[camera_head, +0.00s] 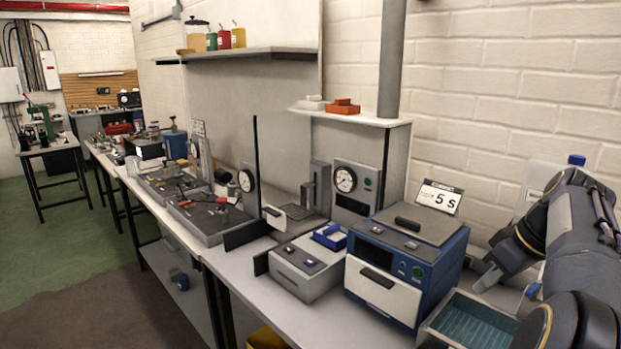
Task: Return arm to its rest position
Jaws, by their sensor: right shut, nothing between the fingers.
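My right arm comes in from the right edge, bent over the right end of the bench. Its gripper (486,279) points down and to the left, beside the blue box-shaped device (452,262) and above an open tray with a teal lining (474,326). The gripper is shut and empty. It looks apart from the tray, though the gap is hard to judge. My left gripper and arm are not in view. No sealed cylinder can be made out.
A grey bench (264,318) runs from front right to back left. On it stand a grey box with a blue tray (330,236), gauges (345,180) and a sign reading "5 s" (438,197). Floor (80,262) is clear at left.

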